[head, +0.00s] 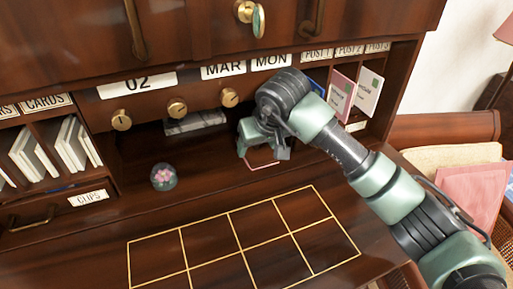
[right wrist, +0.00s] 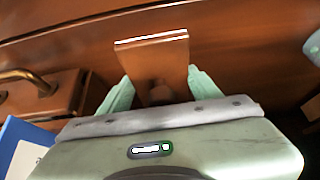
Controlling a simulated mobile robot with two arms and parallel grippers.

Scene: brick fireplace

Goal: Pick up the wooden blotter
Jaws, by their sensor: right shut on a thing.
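My right gripper (head: 264,145) reaches into the desk's middle recess from the right. In the right wrist view the gripper (right wrist: 160,90) has a green finger on each side of the wooden blotter (right wrist: 155,55), shut on it. The blotter is a brown wooden piece with a pale edge at its far end. In the head view the gripper and arm hide most of it; a thin pinkish edge shows just below the fingers. I cannot tell whether it touches the desk. My left gripper is in neither view.
A glass paperweight with a pink flower (head: 164,176) stands left of the gripper. A grey block (head: 195,122) lies at the back of the recess. Cards (head: 341,94) stand in slots at right. The gold-lined grid (head: 238,235) on the desk is clear.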

